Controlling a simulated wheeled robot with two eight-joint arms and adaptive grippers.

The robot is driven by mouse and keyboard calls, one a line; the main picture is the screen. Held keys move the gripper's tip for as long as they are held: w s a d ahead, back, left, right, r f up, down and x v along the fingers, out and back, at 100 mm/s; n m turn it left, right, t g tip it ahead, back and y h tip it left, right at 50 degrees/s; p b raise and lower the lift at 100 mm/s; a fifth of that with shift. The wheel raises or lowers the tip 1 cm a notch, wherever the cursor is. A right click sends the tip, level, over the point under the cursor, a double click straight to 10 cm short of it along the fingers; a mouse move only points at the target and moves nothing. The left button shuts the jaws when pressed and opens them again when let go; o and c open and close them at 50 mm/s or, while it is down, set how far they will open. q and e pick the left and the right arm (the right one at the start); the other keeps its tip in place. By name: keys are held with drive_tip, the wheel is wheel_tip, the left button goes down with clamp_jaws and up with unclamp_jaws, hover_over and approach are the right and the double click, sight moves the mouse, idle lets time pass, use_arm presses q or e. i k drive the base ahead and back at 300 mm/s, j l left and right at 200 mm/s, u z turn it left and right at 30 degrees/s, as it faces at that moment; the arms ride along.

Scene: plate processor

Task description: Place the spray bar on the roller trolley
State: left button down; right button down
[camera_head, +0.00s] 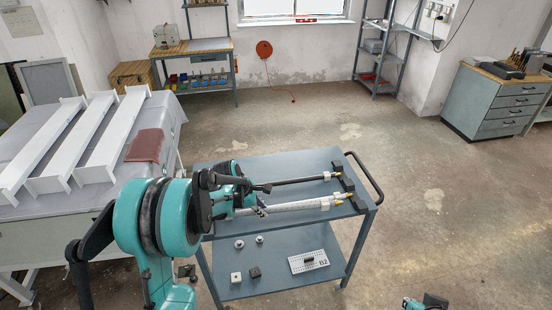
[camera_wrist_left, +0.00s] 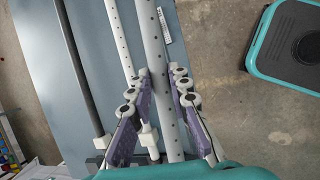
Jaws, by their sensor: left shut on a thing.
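The spray bar, a white tube with a row of small holes, lies between my left fingers in the left wrist view (camera_wrist_left: 152,40). My left gripper (camera_wrist_left: 165,85) is shut on it. In the head view my left gripper (camera_head: 258,204) is over the left part of the roller trolley's blue-grey top (camera_head: 290,163), and the pale bar (camera_head: 300,205) runs right from it. I cannot tell whether the bar touches its supports. A thinner white tube (camera_wrist_left: 117,35) and a dark bar (camera_wrist_left: 75,65) run beside it. A teal and black part, perhaps my right gripper (camera_head: 427,303), shows at the bottom edge.
Dark blocks (camera_head: 347,183) stand at the trolley's right end near its push handle (camera_head: 368,175). The lower shelf holds small parts and a plate marked B2 (camera_head: 309,262). A covered table with long white frames (camera_head: 110,140) stands at left. Open floor lies right of the trolley.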

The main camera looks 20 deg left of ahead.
sight(271, 164)
drive_tip(key=i, duration=1.15)
